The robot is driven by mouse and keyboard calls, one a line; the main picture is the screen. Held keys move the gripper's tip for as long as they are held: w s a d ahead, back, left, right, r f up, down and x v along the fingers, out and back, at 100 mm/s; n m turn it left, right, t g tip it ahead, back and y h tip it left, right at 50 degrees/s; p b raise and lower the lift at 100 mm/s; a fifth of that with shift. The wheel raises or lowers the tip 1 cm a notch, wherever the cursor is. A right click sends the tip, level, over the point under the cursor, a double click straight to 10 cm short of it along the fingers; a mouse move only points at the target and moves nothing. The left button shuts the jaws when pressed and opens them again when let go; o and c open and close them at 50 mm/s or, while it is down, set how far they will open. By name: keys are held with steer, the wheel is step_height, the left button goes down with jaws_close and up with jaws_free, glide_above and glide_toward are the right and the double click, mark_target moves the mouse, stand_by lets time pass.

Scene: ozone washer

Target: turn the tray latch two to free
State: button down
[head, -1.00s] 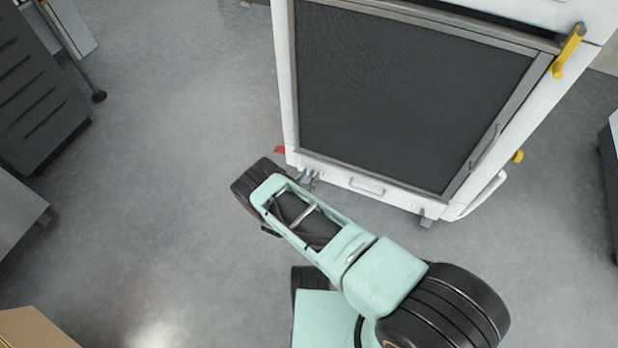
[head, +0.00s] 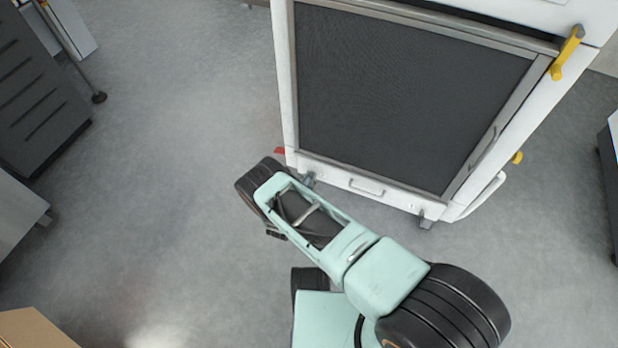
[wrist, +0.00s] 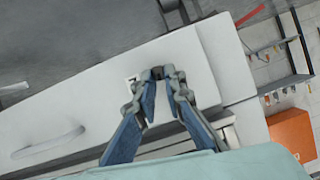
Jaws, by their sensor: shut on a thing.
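My gripper (wrist: 158,80) is at a white panel in the wrist view. Its two blue-grey fingers converge on a small dark latch (wrist: 157,72), which they are shut on. The fingertips cover most of the latch, so its exact angle cannot be told. A light marking shows on the panel just left of the fingertips. The white tray front (head: 340,179) is low on the washer in the head view, with a tray handle (head: 367,186) in its middle. That handle also shows in the wrist view (wrist: 48,143).
The washer's dark door (head: 410,95) stands above the tray, with a yellow handle (head: 567,52) at its upper right. Grey feet (head: 426,220) carry the washer. Open floor (head: 170,170) lies left. An orange box (wrist: 292,132) is at the right in the wrist view.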

steer(key=m+t+y, duration=0.1)
steer(key=m, duration=0.2)
steer(key=m+t+y, duration=0.1)
steer(key=m, duration=0.1)
steer(key=d+m+t+y, duration=0.1)
steer(key=m+y, duration=0.1)
steer(key=m, duration=0.1)
steer(key=shift+s+f+m, duration=0.2)
steer(key=shift+f+m, duration=0.1)
steer(key=shift+f, duration=0.1)
stand_by(0.5)
steer(key=c, duration=2)
jaws_free()
